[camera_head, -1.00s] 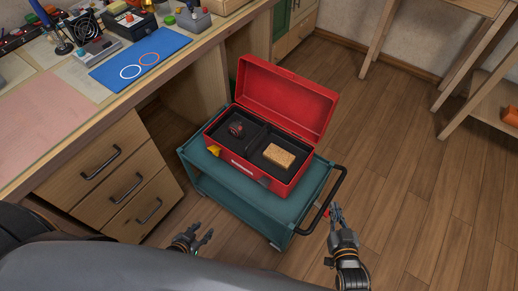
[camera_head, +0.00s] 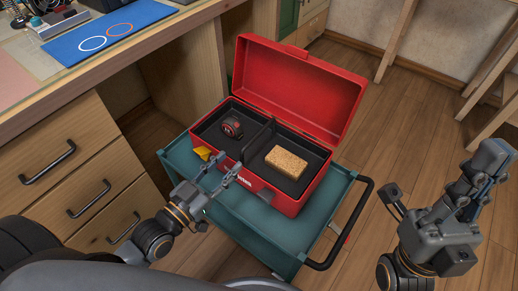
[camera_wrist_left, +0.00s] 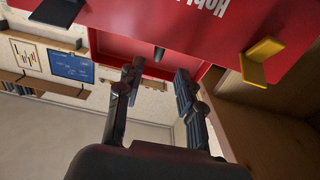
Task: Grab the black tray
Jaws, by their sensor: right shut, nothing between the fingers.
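The black tray (camera_head: 298,139) sits inside the open red toolbox (camera_head: 300,85). A divider splits it, with a dark red-and-black tape measure (camera_head: 232,126) in the left part and a tan sponge-like block (camera_head: 286,162) in the right part. My left gripper (camera_head: 229,168) is open and empty at the toolbox's front, near the tray's front edge. In the left wrist view its two fingers (camera_wrist_left: 160,72) are apart in front of the red box, with a small dark piece beyond. My right gripper (camera_head: 488,165) is shut and empty, right of the cart.
The toolbox stands on a teal cart (camera_head: 285,235) with a black handle (camera_head: 350,225) at right. Yellow latch (camera_head: 203,153) hangs at the box's front left. A wooden workbench with drawers (camera_head: 75,170) is at left. Wood floor lies open at right.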

